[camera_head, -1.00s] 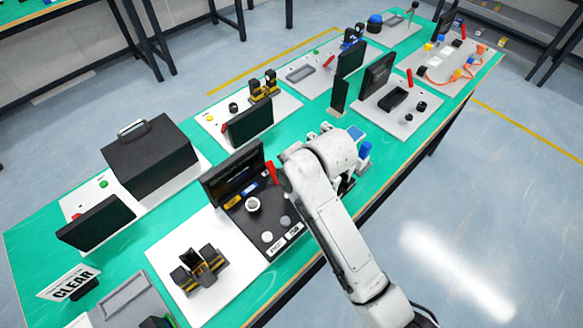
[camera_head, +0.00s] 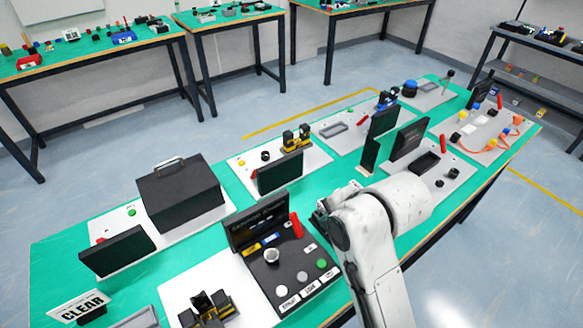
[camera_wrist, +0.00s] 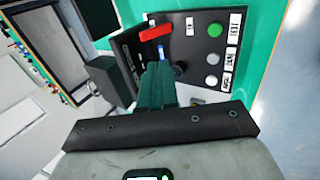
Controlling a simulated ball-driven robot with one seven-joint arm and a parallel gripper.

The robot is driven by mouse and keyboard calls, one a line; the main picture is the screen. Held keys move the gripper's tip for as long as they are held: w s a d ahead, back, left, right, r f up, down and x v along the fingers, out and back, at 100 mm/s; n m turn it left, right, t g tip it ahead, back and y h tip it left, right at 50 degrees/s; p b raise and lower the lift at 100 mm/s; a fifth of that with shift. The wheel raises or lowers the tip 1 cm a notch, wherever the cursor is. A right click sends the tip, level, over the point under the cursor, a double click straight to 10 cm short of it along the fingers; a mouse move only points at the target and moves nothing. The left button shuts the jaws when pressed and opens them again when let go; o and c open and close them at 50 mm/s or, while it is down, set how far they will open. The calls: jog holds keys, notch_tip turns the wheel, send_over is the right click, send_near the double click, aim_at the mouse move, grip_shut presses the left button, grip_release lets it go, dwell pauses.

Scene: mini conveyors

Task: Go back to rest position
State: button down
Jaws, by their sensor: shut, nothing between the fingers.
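My gripper (camera_wrist: 160,85) shows in the wrist view with its dark green fingers together and nothing between them. It hangs over the black control panel (camera_wrist: 195,62), apart from it as far as I can tell. In the head view my white arm reaches in from the lower right, to the right of the same panel (camera_head: 263,283). The fingertips are mostly hidden there behind the arm.
The green table (camera_head: 60,240) holds several stations with upright black screens. A black box with a handle (camera_head: 180,196) stands at left, with a CLEAR sign (camera_head: 79,306) in front. A black-yellow device (camera_head: 207,310) is at the bottom. Open floor (camera_head: 500,260) lies to the right.

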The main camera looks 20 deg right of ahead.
jog(key=s+d+f+m+g, duration=0.1)
jog(key=s+d+f+m, duration=0.2)
jog(key=s+f+m, duration=0.2)
jog(key=s+d+f+m+g+h, duration=0.1)
jog(key=s+d+f+m+g, duration=0.1)
jog(key=s+f+m, duration=0.3)
jog(key=s+d+f+m+g+h, duration=0.1)
jog(key=s+f+m, duration=0.4)
jog(key=s+m, duration=0.7)
jog(key=s+d+g, duration=0.1)
jog(key=s+d, duration=0.1)
jog(key=s, duration=0.2)
jog(key=shift+s+d+f, duration=0.2)
jog(key=shift+d+f, duration=0.05)
jog(key=shift+d, duration=0.05)
